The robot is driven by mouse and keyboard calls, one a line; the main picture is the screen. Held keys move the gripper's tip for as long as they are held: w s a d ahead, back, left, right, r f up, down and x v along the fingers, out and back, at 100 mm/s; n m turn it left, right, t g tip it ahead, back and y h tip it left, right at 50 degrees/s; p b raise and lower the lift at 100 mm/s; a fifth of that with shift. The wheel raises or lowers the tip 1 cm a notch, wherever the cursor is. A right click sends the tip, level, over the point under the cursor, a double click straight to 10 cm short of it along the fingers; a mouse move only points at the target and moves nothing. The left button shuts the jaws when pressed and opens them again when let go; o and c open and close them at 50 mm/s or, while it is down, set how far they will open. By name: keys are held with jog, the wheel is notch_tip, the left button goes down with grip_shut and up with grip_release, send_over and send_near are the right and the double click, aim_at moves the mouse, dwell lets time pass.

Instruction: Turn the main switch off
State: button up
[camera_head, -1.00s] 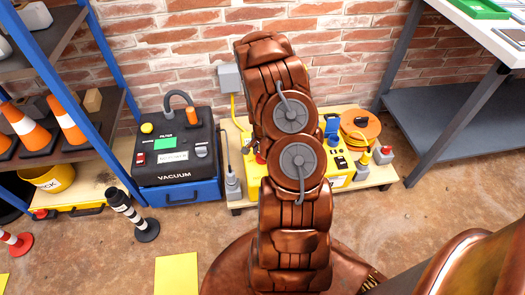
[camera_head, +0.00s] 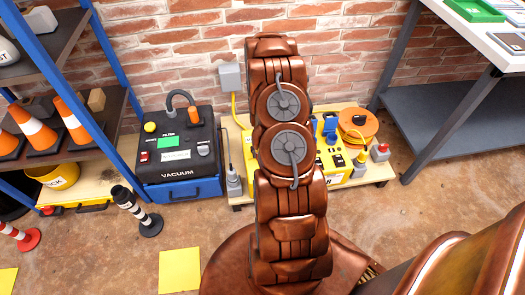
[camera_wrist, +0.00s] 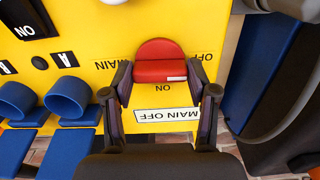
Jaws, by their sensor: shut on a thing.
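The main switch (camera_wrist: 158,51) is a red knob on the face of a yellow box (camera_wrist: 100,40). In the wrist view the box's lettering is upside down, with "OFF" to the right of the knob and "ON" just below it. A short white mark shows at the knob's lower right, nearer "ON". My gripper (camera_wrist: 160,74) has one finger on each side of the knob and is shut on it. A white "MAIN OFF" label (camera_wrist: 167,114) lies below, between the fingers. In the head view my arm hides the gripper and switch; part of the yellow box (camera_head: 335,177) shows.
Blue sockets or plugs (camera_wrist: 68,97) stick out left of the knob.

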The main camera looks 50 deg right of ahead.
jog(key=shift+n, duration=0.4)
jog(key=o, duration=1.2)
jog(key=shift+c, duration=0.2)
jog(key=shift+r, duration=0.1)
notch_tip(320, 180, up, 12)
dwell(0.6)
